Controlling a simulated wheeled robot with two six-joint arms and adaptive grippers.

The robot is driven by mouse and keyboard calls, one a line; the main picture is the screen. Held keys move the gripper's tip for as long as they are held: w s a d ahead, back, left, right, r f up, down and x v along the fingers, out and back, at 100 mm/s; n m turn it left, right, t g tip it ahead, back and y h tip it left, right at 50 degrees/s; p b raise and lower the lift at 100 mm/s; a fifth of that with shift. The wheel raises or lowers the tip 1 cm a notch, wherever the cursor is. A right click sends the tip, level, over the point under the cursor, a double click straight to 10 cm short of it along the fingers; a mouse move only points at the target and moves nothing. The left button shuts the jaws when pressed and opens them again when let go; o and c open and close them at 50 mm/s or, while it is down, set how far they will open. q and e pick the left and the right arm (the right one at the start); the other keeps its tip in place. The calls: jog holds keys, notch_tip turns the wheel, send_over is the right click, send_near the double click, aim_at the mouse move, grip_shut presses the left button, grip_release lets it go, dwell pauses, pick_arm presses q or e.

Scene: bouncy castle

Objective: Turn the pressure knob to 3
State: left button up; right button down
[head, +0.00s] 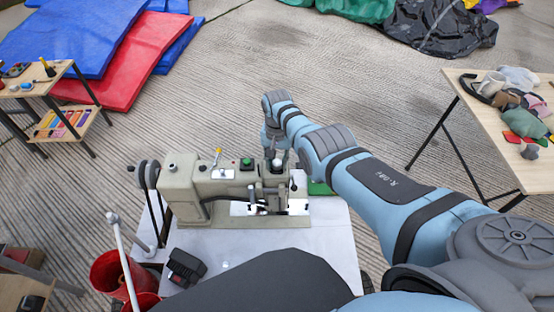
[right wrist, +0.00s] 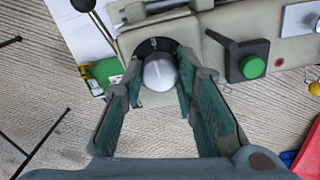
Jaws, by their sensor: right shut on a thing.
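The beige sewing machine (head: 222,188) stands on the white-topped table. The pressure knob (right wrist: 159,73) is a pale round knob on a dark collar with small white marks (right wrist: 153,45), which are too small to read. My right gripper (right wrist: 158,84) comes down from above and is shut on the knob, with one finger on each side. In the head view the right gripper (head: 276,155) is over the right end of the machine, and the knob also shows there (head: 277,164). My left gripper is not in view.
A green button (right wrist: 250,66) and a black lever (right wrist: 217,37) sit close beside the gripper. A red bucket (head: 108,272) stands left of the white table (head: 335,235). Side tables stand at left (head: 30,85) and right (head: 465,135); the concrete floor between is mostly clear.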

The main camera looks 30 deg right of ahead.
aim_at(277, 162)
jog(key=shift+r, duration=0.1)
dwell(0.4)
jog(key=c, duration=1.3)
grip_release()
notch_tip(277, 162, up, 12)
